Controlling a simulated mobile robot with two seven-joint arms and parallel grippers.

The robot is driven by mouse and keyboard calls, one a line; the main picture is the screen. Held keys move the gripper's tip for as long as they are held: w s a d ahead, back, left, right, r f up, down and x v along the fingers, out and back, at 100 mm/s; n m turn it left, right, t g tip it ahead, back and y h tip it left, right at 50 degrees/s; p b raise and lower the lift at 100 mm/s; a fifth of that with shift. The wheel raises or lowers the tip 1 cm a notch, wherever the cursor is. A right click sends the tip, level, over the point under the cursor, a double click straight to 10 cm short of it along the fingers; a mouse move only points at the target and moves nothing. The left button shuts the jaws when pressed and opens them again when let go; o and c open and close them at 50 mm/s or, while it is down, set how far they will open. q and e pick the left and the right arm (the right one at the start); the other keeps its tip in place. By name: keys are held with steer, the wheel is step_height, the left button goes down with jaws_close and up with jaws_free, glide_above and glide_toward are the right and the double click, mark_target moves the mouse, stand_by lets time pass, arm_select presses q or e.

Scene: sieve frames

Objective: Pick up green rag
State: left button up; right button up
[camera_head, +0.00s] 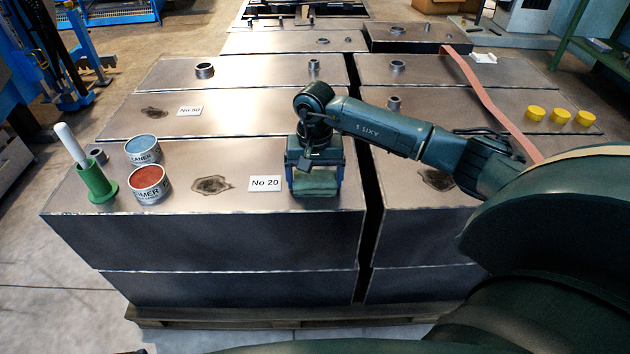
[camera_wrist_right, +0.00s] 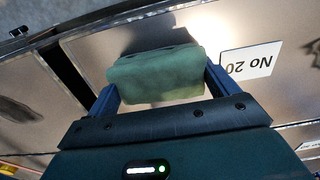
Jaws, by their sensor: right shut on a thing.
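The green rag (camera_head: 315,183) is a folded green block near the front edge of the metal box top, right of the "No 20" label. My right gripper (camera_head: 315,180) points down over it, with one finger on each side. In the right wrist view the rag (camera_wrist_right: 157,75) sits between the two fingers of the right gripper (camera_wrist_right: 162,85), which is shut on it. I cannot tell whether the rag touches the box top. My left gripper is not in view.
The "No 20" label (camera_head: 265,184) lies just left of the gripper. A red can (camera_head: 149,184), a blue can (camera_head: 143,150) and a green holder (camera_head: 97,182) stand at the left. A dark gap (camera_head: 370,215) separates the boxes. Yellow caps (camera_head: 560,116) sit at the right.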

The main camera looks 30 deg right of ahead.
mark_target(314, 175)
step_height(314, 175, up, 9)
steer(key=shift+r+p, duration=0.1)
steer(key=shift+p, duration=0.5)
steer(key=shift+r, duration=0.45)
steer(key=o, duration=0.4)
steer(key=c, duration=0.3)
